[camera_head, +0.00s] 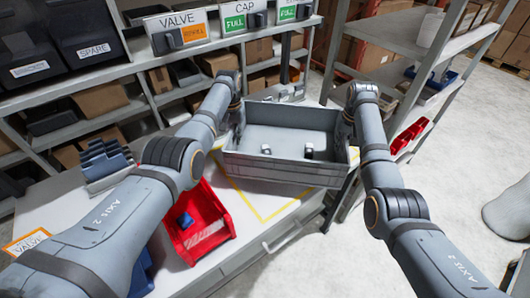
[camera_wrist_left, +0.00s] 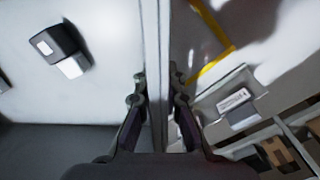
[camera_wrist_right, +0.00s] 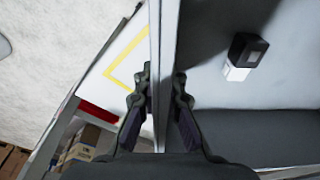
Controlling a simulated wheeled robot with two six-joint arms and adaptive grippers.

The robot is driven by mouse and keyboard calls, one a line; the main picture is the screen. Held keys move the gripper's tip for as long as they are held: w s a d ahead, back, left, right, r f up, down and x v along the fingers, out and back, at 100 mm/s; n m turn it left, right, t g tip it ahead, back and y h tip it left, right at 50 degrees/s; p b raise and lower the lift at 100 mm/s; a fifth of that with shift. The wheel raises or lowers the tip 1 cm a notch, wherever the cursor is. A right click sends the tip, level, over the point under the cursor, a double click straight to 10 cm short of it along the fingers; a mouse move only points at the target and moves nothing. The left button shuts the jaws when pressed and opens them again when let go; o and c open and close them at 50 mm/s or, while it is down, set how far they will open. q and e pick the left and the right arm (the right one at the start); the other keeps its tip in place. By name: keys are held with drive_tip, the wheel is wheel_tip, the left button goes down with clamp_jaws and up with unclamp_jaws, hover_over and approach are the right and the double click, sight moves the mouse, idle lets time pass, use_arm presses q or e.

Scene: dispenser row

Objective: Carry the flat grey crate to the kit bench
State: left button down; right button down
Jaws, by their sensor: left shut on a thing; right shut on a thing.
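The flat grey crate (camera_head: 285,172) is held level between my two arms, over the right part of the white bench (camera_head: 250,225) with yellow floor-style tape lines. Two small black-and-white items lie inside it; one shows in the left wrist view (camera_wrist_left: 62,48) and one in the right wrist view (camera_wrist_right: 243,57). My left gripper (camera_wrist_left: 160,105) is shut on the crate's left wall. My right gripper (camera_wrist_right: 160,105) is shut on the crate's right wall. In the head view the fingers are mostly hidden by the wrists. Whether the crate touches the bench is unclear.
A red bin (camera_head: 200,225) with a blue piece in it stands on the bench left of the crate. A dispenser shelf with VALVE (camera_head: 178,32) and CAP (camera_head: 245,22) signs stands behind. A grey rack (camera_head: 405,75) stands at right. Floor at right is mostly clear.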

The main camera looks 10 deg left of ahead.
sight(336, 155)
drive_tip(key=shift+w+a, duration=0.1)
drive_tip(key=shift+a, duration=0.2)
use_arm(q)
drive_tip(key=shift+a, duration=0.3)
drive_tip(key=shift+d, duration=0.1)
use_arm(e)
drive_tip(key=shift+d, duration=0.15)
drive_tip(key=shift+f, duration=0.1)
